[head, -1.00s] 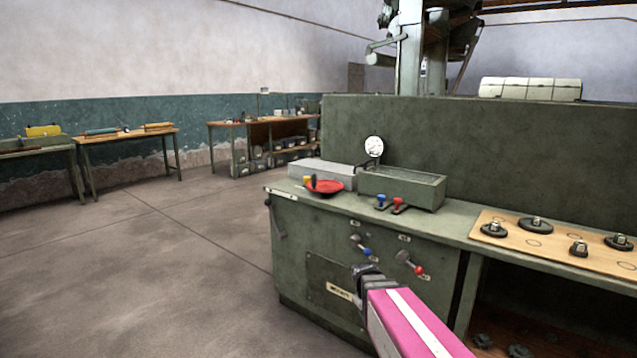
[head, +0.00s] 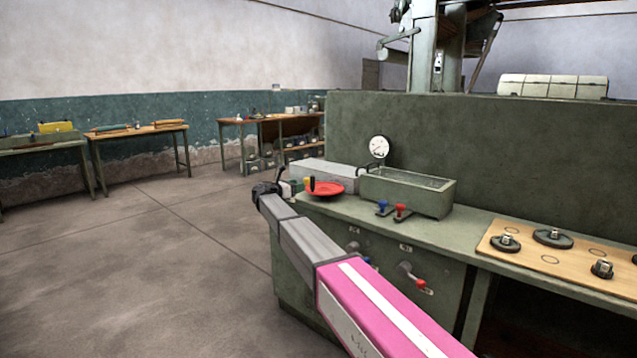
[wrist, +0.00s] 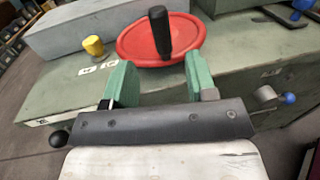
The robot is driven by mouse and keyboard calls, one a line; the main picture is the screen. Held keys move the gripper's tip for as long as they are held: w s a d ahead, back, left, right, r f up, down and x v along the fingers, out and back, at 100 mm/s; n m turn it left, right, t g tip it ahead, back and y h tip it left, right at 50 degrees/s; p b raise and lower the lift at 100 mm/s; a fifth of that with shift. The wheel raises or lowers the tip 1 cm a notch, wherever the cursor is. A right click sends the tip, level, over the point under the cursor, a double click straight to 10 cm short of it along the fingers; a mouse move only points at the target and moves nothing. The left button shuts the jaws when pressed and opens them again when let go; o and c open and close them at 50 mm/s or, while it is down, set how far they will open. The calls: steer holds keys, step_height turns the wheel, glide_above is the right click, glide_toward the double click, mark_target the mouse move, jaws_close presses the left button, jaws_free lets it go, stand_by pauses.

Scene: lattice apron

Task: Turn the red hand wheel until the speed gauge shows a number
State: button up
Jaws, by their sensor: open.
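The red hand wheel (head: 328,189) lies flat on the left end of the green machine's top. In the wrist view the wheel (wrist: 135,45) is a shallow red dish with a black upright handle (wrist: 160,32). My gripper (wrist: 154,68) has two green fingers, spread apart and empty. They point toward the near rim of the wheel, with the handle ahead between their lines. In the head view my gripper (head: 284,186) is left of the wheel. The round white gauge (head: 379,146) stands behind the tray; its reading is too small to tell.
A yellow knob (wrist: 93,46) stands left of the wheel. Blue (head: 382,205) and red (head: 401,210) levers stand to its right, before a green tray (head: 410,191). A grey block (head: 318,171) lies behind. A wooden board (head: 520,262) holds dark weights. The floor at left is clear.

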mark_target(316, 191)
steer(key=x, duration=1)
steer(key=shift+w+d, duration=0.15)
steer(key=shift+d, duration=0.1)
jaws_close()
